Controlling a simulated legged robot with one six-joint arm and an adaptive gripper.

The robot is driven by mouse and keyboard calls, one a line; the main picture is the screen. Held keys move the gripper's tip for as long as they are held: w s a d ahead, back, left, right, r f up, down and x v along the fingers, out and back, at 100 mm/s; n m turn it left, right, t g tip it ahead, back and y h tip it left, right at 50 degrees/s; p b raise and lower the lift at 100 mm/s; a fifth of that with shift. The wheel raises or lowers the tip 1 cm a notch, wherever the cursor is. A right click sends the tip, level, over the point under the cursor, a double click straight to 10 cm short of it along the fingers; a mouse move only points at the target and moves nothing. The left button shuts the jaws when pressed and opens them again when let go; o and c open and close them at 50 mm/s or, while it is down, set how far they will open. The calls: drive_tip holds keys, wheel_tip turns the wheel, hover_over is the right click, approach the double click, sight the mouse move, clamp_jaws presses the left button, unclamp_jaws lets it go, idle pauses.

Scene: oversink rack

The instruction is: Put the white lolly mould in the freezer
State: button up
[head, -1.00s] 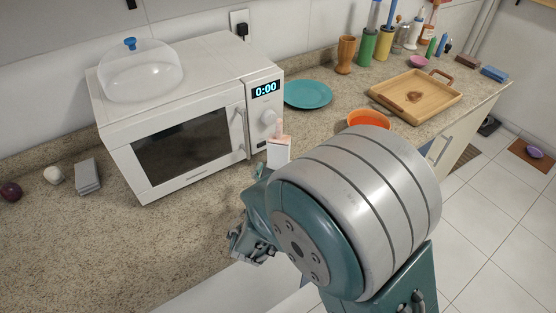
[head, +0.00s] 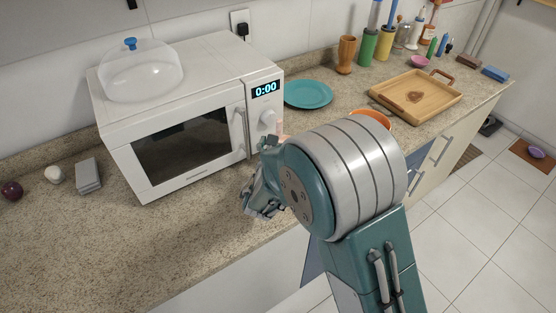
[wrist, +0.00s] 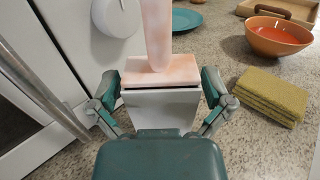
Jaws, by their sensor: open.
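The white lolly mould (wrist: 162,107) stands upright on the counter, with a pinkish top and a pink stick rising from it. In the wrist view it sits between the two open fingers of my gripper (wrist: 163,100), with one finger on each side. I cannot tell whether either finger touches it. In the head view my gripper (head: 262,200) is low over the counter in front of the microwave's right end, and my arm hides nearly all of the mould. No freezer can be made out in these views.
The white microwave (head: 185,150) stands close on the left. An orange bowl (wrist: 278,37) and a yellow-green sponge stack (wrist: 271,95) lie to the right. A teal plate (head: 308,94) and wooden tray (head: 418,97) are farther back. The counter's left front is clear.

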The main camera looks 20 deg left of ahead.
drive_tip(key=c, duration=1.1)
